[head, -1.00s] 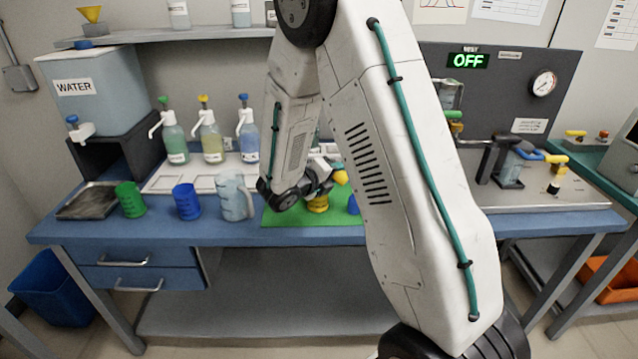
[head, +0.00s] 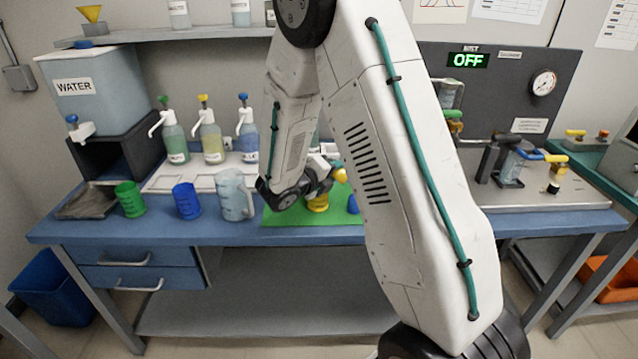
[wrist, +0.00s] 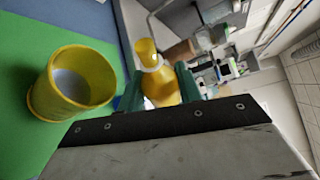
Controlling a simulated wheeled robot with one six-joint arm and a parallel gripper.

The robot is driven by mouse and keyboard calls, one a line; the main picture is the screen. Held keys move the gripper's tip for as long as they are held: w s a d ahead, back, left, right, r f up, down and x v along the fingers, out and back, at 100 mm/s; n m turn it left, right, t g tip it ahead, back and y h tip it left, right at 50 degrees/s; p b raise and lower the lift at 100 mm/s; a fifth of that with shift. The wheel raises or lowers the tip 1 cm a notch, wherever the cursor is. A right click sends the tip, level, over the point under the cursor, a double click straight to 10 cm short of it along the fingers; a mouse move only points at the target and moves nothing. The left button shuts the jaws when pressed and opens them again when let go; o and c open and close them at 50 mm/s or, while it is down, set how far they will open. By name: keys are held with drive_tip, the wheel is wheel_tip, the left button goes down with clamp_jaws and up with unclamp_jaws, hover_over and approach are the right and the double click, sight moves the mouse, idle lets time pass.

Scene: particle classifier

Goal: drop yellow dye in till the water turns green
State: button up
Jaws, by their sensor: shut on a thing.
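A yellow cup (wrist: 72,85) stands on the green mat (wrist: 22,60) in the wrist view. A greyish surface shows inside it; I cannot tell whether it is water or the bare bottom, and no green shows there. My gripper (wrist: 161,84) is shut on a yellow dropper (wrist: 149,52), held beside the cup and apart from it. In the head view the yellow cup (head: 318,204) is partly hidden by my gripper (head: 328,178). The dropper's yellow end (head: 340,175) shows just right of my gripper, above the mat.
Left of the mat stand a clear jug (head: 234,195), a blue cup (head: 187,201) and a green cup (head: 130,199). Pump bottles (head: 211,140) stand behind them. A small blue object (head: 353,205) lies at the mat's right, partly hidden by my arm.

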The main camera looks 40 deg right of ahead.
drive_tip(key=shift+r+n+g+h+p, duration=0.4)
drive_tip(key=shift+r+n+p, duration=0.25)
drive_tip(key=shift+n, duration=0.45)
idle(2.8)
idle(0.6)
